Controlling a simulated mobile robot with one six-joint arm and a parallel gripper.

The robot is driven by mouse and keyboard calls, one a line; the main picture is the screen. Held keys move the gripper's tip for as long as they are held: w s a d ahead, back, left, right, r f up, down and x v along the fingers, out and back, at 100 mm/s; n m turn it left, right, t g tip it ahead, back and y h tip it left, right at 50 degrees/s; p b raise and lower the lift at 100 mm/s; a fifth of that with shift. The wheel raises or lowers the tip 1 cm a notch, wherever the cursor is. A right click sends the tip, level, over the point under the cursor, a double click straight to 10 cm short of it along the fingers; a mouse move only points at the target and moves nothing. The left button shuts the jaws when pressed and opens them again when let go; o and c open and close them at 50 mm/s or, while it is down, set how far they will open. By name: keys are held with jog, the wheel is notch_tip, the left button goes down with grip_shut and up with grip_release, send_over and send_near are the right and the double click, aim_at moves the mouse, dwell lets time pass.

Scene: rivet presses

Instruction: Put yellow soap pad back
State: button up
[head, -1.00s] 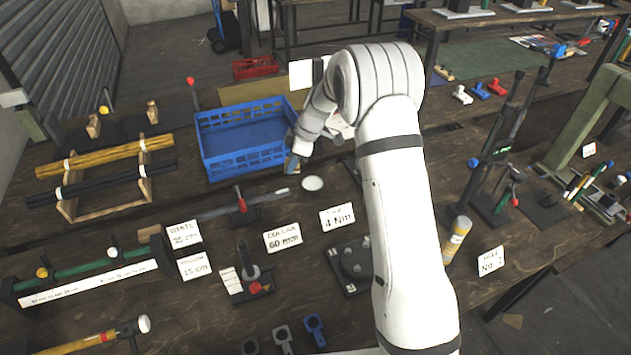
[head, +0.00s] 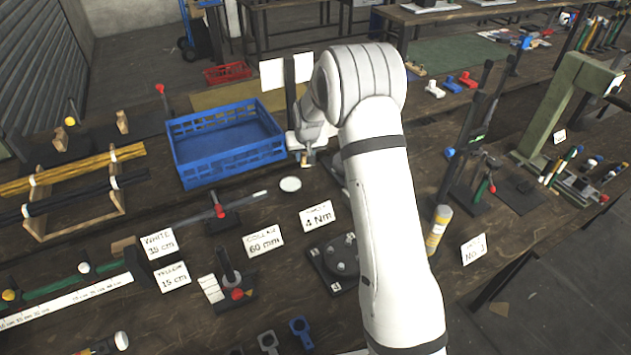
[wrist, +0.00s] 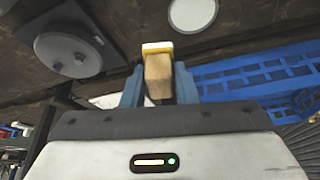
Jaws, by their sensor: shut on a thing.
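My gripper (wrist: 158,88) is shut on a small tan block with a pale yellow and white end (wrist: 158,49), which looks like the yellow soap pad. The block sits between the two blue fingers in the wrist view. In the head view my gripper (head: 307,161) hangs low over the bench, just right of the blue crate's front right corner. The held block is small and partly hidden there. A pale round disc (head: 290,184) lies on the bench just in front and left of my gripper; it also shows in the wrist view (wrist: 192,12).
The blue crate (head: 186,176) stands left of my gripper and looks empty. A dark round fixture (head: 342,256), cards (head: 264,242) and a red-knobbed tool (head: 220,212) lie nearer. A yellow bottle (head: 437,230) and tall lever tools stand right of my arm. Bare bench surrounds the disc.

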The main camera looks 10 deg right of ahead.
jog(key=w+d+m+h, duration=0.2)
jog(key=w+d+m, duration=0.1)
jog(key=m, duration=0.3)
jog(key=p, duration=0.1)
send_near(316, 177)
jog(key=shift+g, duration=0.3)
jog(key=x, duration=0.6)
jog(key=shift+w+d+r, duration=0.1)
jog(key=shift+w+r, duration=0.05)
jog(key=shift+w, duration=0.1)
jog(key=shift+f, duration=0.2)
jog(key=o, duration=0.9)
jog(key=shift+r, duration=0.1)
